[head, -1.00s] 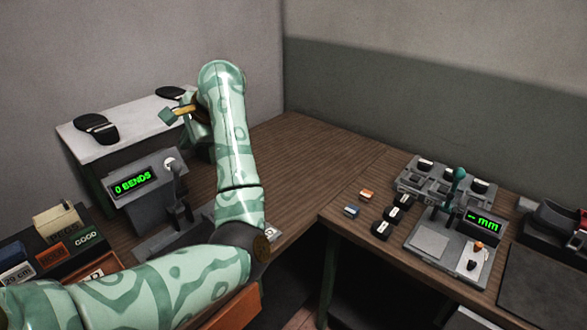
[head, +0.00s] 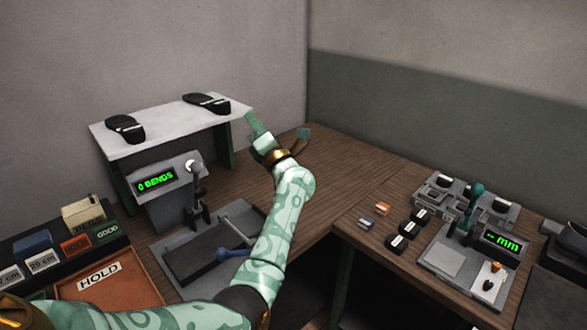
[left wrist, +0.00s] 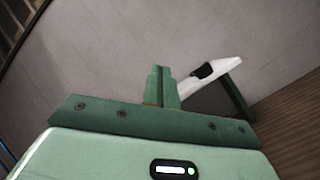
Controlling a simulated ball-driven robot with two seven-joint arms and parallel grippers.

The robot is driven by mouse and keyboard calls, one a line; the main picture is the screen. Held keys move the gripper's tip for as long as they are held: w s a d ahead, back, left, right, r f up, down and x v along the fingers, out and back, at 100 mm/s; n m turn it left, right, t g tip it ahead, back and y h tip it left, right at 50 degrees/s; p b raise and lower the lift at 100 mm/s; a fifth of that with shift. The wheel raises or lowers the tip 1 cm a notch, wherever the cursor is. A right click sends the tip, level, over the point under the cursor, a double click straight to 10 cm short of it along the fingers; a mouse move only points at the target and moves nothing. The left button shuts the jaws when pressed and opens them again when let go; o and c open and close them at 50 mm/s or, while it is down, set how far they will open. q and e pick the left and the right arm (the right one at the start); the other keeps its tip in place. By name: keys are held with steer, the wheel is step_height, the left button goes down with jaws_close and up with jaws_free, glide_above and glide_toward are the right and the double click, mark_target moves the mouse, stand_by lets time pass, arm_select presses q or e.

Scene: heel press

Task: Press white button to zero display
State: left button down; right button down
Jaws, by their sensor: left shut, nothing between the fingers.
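The white button (head: 193,167) is a round knob on top of a grey bend-counting machine (head: 168,208). Beside it, the machine's display (head: 156,181) glows green and reads "0 BENDS". My left gripper (head: 252,119) is to the right of the button, near the right end of the white shelf, apart from the button and holding nothing. In the left wrist view its two fingers (left wrist: 160,86) are together, with the shelf end (left wrist: 215,77) beyond them. The button does not show in that view. My right gripper is not in view.
The white shelf (head: 165,128) with black sandals stands behind the machine. A blue-knobbed lever (head: 237,253) is in front. An orange HOLD tray (head: 105,283) is at left. A second station (head: 460,255) with a "-- mm" display is at right.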

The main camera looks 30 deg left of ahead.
arm_select(q)
steer(key=w+d+f+m+t+h, duration=0.2)
steer(key=d+f+m+t+h, duration=0.2)
steer(key=m, duration=0.4)
steer(key=w+d+f+m+t+h, duration=0.2)
steer(key=d+f+m+t+h, duration=0.2)
steer(key=f+m, duration=0.4)
steer(key=shift+w+f+m+t+h, duration=0.4)
steer(key=shift+f+t+h, duration=0.15)
steer(key=shift+h, duration=0.35)
steer(key=shift+d+r, duration=0.1)
